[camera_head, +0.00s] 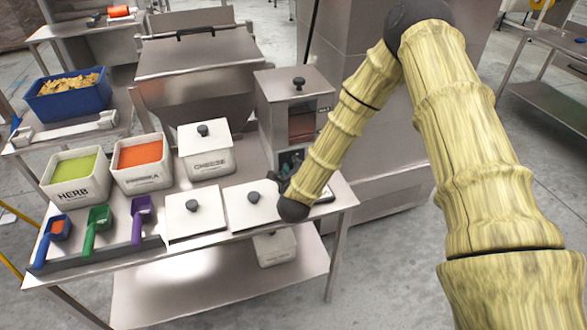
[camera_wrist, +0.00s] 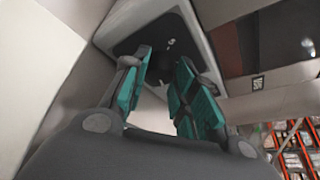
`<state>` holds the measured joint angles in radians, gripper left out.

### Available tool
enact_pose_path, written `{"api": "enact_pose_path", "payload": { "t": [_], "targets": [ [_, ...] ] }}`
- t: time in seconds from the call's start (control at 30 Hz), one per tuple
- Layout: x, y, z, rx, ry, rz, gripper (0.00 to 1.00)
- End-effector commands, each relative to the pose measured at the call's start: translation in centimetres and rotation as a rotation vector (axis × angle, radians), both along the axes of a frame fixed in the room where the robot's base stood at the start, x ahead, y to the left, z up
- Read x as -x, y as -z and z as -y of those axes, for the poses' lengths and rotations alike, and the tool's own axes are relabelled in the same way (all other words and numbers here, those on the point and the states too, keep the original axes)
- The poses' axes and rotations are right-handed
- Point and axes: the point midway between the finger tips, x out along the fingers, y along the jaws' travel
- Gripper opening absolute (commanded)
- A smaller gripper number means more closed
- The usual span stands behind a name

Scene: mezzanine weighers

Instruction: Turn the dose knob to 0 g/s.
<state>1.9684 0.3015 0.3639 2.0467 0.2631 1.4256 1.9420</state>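The seasoning dispenser (camera_head: 288,88), a steel box with a black-knobbed lid, stands at the right end of the steel bench. Its lower front has a dark opening or panel (camera_head: 291,158), where my gripper (camera_head: 281,184) reaches in, partly covered by my arm. In the wrist view, my teal-padded gripper fingers (camera_wrist: 163,62) are apart, pointing at a dark recess (camera_wrist: 150,38) in a pale frame. I cannot make out the dose knob or its setting clearly, and cannot tell whether the fingers touch anything.
Lidded white bins (camera_head: 195,212) and open herb (camera_head: 75,191) and orange-powder (camera_head: 141,180) bins line the bench, with a cheese bin (camera_head: 207,165) behind. Blue (camera_head: 43,252), green (camera_head: 97,222) and purple (camera_head: 138,230) scoops lie in front. A blue crate (camera_head: 65,108) stands left. Floor right is partly clear.

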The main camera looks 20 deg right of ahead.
Motion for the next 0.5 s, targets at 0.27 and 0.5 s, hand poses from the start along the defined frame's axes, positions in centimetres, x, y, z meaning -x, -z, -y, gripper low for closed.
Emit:
{"api": "enact_pose_path", "payload": {
  "t": [0.27, 0.5],
  "targets": [
    [0.03, 0.17, -0.09, 0.015, -0.001, 0.001, 0.04],
    [0.03, 0.54, -0.23, 0.121, -0.002, 0.005, 0.04]
  ]
}}
